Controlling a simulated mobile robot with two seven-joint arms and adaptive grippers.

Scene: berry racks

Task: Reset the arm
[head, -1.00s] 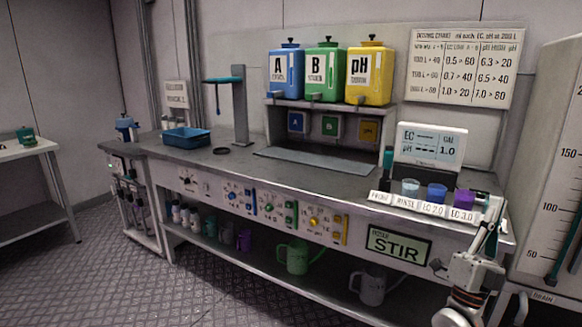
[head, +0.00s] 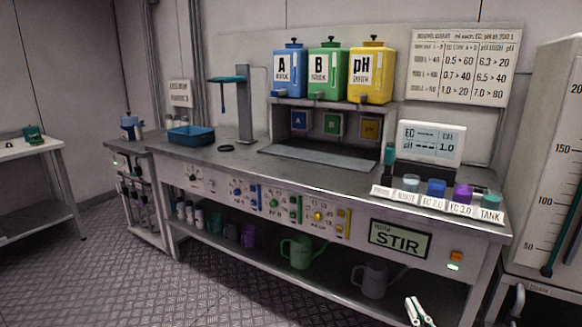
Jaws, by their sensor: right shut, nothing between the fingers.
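My right gripper (head: 419,311) shows at the bottom edge of the head view, to the right of the middle. Its white fingers are shut with nothing between them. It is low in front of the bench (head: 340,190) and apart from it. The rest of my right arm is out of the picture. My left gripper and arm are not in view.
The bench carries blue, green and yellow containers (head: 370,75), a blue tray (head: 191,137), a meter (head: 431,144) and a row of small cups (head: 437,187). Jugs (head: 298,250) stand on the lower shelf. A tall scaled tank (head: 560,170) is at right.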

